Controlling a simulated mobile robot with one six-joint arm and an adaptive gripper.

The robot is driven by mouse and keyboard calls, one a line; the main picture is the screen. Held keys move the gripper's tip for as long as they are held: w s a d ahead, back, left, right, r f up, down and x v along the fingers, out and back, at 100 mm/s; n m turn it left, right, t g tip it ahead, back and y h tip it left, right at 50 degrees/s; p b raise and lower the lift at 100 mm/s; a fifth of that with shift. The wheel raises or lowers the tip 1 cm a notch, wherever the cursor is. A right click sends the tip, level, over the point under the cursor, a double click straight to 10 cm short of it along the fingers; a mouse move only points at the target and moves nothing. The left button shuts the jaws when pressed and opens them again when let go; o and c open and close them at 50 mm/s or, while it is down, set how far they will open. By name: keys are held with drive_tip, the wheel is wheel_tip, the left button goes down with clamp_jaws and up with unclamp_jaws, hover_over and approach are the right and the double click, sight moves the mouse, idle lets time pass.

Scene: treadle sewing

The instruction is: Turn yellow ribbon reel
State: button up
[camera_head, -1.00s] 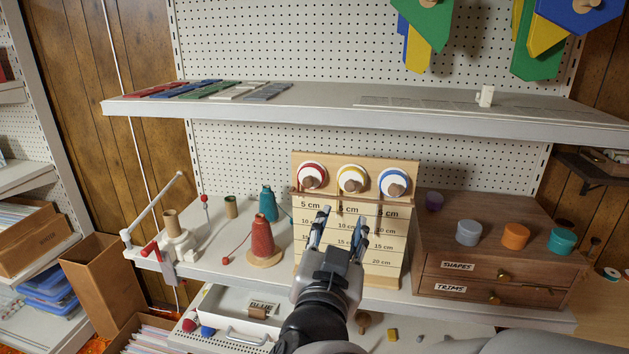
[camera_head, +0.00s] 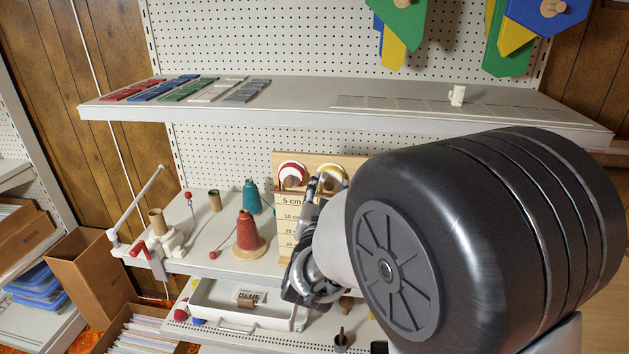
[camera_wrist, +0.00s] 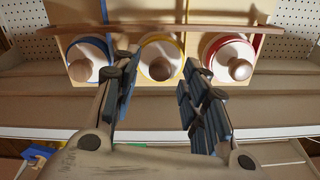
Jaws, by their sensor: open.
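The yellow ribbon reel is a white disc with a yellow rim and a wooden knob; it is the middle of three reels on a wooden board. In the wrist view the yellow reel (camera_wrist: 147,52) lies straight ahead, between my fingertips in the picture. My gripper (camera_wrist: 160,74) is open and empty, one finger on each side of the knob's outline; I cannot tell whether they touch. In the head view the yellow reel (camera_head: 328,172) is partly hidden by my gripper and arm.
The red reel (camera_head: 289,168) and the blue reel (camera_wrist: 88,52) flank it closely. A wooden ledge (camera_wrist: 200,27) crosses the board by the reels. A red thread cone (camera_head: 248,232) stands left of the board. A shelf (camera_head: 330,108) hangs above. A white tray (camera_head: 215,307) sits below.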

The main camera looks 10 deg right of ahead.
drive_tip(key=shift+w+d, duration=0.1)
drive_tip(key=shift+w, duration=0.2)
drive_tip(key=shift+c, duration=0.3)
clamp_jaws()
